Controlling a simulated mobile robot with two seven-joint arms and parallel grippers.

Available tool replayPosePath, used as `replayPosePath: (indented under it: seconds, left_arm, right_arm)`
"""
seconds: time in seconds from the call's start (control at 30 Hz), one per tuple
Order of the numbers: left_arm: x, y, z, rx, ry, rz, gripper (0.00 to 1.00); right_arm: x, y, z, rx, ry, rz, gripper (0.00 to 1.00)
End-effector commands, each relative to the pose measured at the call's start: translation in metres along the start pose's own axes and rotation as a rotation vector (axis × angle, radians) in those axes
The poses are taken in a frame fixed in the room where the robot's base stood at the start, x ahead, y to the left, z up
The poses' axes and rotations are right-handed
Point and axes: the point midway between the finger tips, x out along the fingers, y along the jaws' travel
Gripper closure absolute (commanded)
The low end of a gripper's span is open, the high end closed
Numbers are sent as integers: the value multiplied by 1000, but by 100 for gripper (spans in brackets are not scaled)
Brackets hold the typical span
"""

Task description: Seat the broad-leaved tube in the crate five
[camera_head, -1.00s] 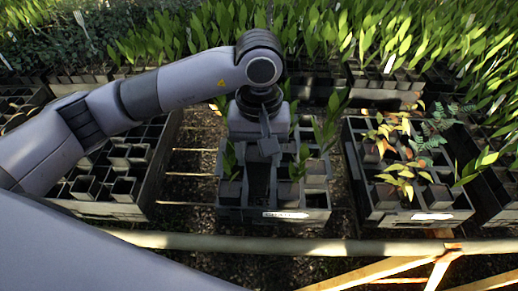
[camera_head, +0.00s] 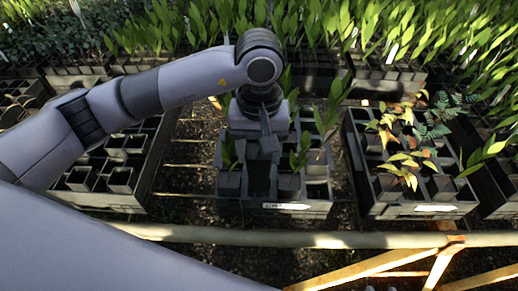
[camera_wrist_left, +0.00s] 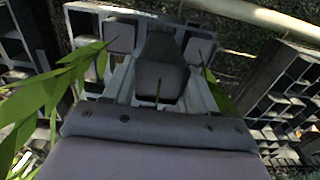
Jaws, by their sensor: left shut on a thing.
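My left gripper (camera_head: 268,143) points down into the middle crate (camera_head: 232,205), which has a pale label on its front edge, too small to read. In the left wrist view the gripper (camera_wrist_left: 162,92) is shut on a dark square tube (camera_wrist_left: 165,48) with a thin stem at its mouth. The gripper hides much of this tube in the head view. I cannot tell whether it touches the crate floor. Other tubes with broad green leaves stand in the same crate around the fingers. My right gripper is not in view.
A crate of mostly bare tubes (camera_head: 122,182) stands to the left. A crate with reddish and green plants (camera_head: 385,210) stands to the right. Dense rows of leafy plants (camera_head: 380,25) fill the back. A pale rail (camera_head: 290,239) crosses in front.

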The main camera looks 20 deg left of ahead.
Motion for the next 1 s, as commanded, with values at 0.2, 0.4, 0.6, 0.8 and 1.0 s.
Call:
replayPosePath:
  seconds: [0.2,0.4,0.6,0.8,1.0]
  left_arm:
    - [0,0,0,0,1,0,97]
    - [0,0,0,0,1,0,97]
    - [2,0,0,1,0,0,97]
    - [0,0,0,0,0,0,97]
    - [1,0,0,0,0,0,97]
  right_arm:
    - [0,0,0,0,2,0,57]
    - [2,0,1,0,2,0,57]
    - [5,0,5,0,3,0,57]
    - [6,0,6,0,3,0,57]
    - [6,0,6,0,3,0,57]
